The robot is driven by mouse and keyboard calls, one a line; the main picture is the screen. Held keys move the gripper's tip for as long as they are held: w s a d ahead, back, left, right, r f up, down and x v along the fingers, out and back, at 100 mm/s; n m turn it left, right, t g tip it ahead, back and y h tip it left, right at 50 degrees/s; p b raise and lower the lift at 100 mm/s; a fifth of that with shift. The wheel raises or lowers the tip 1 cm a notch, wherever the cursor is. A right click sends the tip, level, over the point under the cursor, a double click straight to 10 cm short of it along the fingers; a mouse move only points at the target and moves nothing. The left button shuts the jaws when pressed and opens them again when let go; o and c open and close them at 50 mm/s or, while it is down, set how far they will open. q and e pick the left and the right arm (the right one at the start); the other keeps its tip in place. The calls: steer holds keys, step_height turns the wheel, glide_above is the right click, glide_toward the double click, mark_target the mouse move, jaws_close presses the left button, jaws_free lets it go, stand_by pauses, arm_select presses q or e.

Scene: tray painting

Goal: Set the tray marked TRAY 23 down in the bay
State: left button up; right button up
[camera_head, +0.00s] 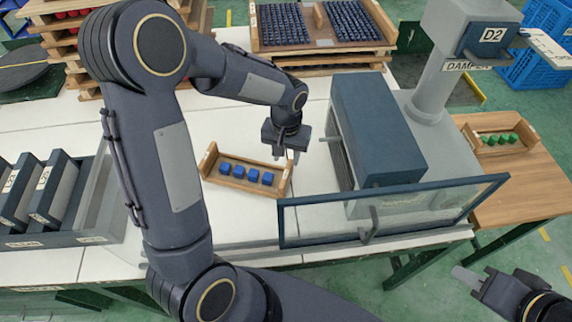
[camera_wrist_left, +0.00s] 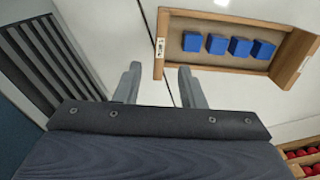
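A wooden tray (camera_head: 222,184) with several blue blocks lies on the white bench, left of the booth. It also shows in the left wrist view (camera_wrist_left: 215,70). A small label on its end wall is too small to read, so I cannot tell whether it is TRAY 23. My left gripper (camera_head: 291,152) is open and empty at the tray's right end in the head view. In the wrist view its fingers (camera_wrist_left: 160,70) stand either side of that end wall; contact cannot be told. My right gripper (camera_head: 466,276) is away at lower right. No bay is clearly labelled.
A blue booth (camera_head: 380,120) stands right of the tray, with a glass door (camera_head: 400,210) across its front. A column marked D2 stands behind it. A tray with green blocks (camera_head: 490,150) is on the wooden table. Racked blue units stand at left, stacked trays behind.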

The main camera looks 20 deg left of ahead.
arm_select(q)
steer(key=shift+r, duration=0.5)
steer(key=s+r+t+h, duration=0.2)
steer(key=s+r, duration=0.4)
steer(key=s, duration=0.3)
steer(key=s+r+t+h, duration=0.1)
steer(key=s+r+t, duration=0.2)
steer(key=s+r, duration=0.3)
steer(key=shift+s+d+r+t+h, duration=0.15)
steer(key=shift+s+d+t+h, duration=0.2)
steer(key=shift+s, duration=1.9)
steer(key=shift+a, duration=0.1)
steer(key=shift+s, duration=0.1)
